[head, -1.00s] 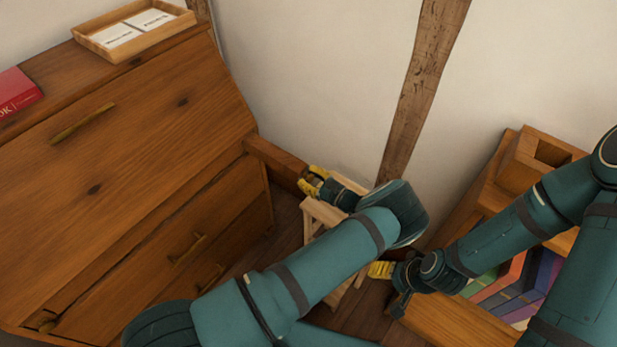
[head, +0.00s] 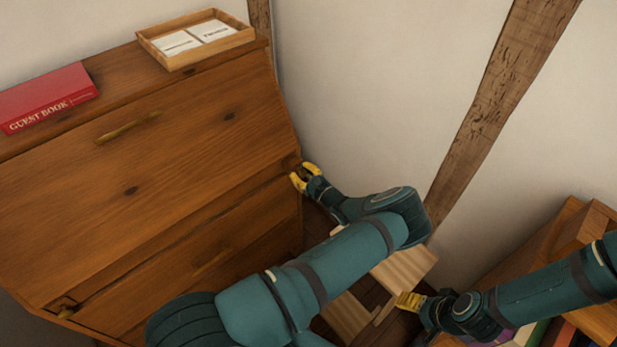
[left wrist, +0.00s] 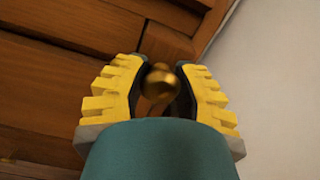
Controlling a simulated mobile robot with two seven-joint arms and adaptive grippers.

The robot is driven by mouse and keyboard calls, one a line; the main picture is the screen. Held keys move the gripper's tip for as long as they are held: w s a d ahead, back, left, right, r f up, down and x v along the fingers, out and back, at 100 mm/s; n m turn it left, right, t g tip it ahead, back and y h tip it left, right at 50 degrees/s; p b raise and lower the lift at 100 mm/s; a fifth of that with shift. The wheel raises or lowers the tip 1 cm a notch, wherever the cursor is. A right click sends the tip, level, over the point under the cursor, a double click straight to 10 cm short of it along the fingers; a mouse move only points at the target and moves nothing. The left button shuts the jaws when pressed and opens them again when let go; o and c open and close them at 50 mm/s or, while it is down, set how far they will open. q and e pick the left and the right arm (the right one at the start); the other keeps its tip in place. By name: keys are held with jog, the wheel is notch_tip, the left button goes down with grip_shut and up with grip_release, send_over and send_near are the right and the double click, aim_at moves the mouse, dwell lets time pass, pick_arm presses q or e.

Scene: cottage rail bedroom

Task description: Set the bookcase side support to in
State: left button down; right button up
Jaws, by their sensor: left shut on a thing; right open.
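The wooden bureau (head: 150,200) fills the left of the head view. Its side support (head: 291,164) is at the right edge below the slanted front, and little if any of it juts out now. My left gripper (head: 303,177) is at its end. In the left wrist view my left gripper (left wrist: 160,88) is shut on the support's brass knob (left wrist: 161,80), with the support's wooden end (left wrist: 167,45) just behind it. My right gripper (head: 409,301) is open and empty, low at the right and apart from the bureau.
A red guest book (head: 48,97) and a wooden tray (head: 247,38) with cards lie on the bureau top. A pale wooden stool or stand (head: 405,268) is partly hidden below my left arm. A wooden bookcase (head: 560,240) with books stands at the right, against the wall.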

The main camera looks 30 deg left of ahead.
pick_arm(q)
jog(key=shift+a+f, duration=0.1)
jog(key=shift+a, duration=0.05)
jog(key=c, duration=0.6)
grip_release()
jog(key=v, duration=1.2)
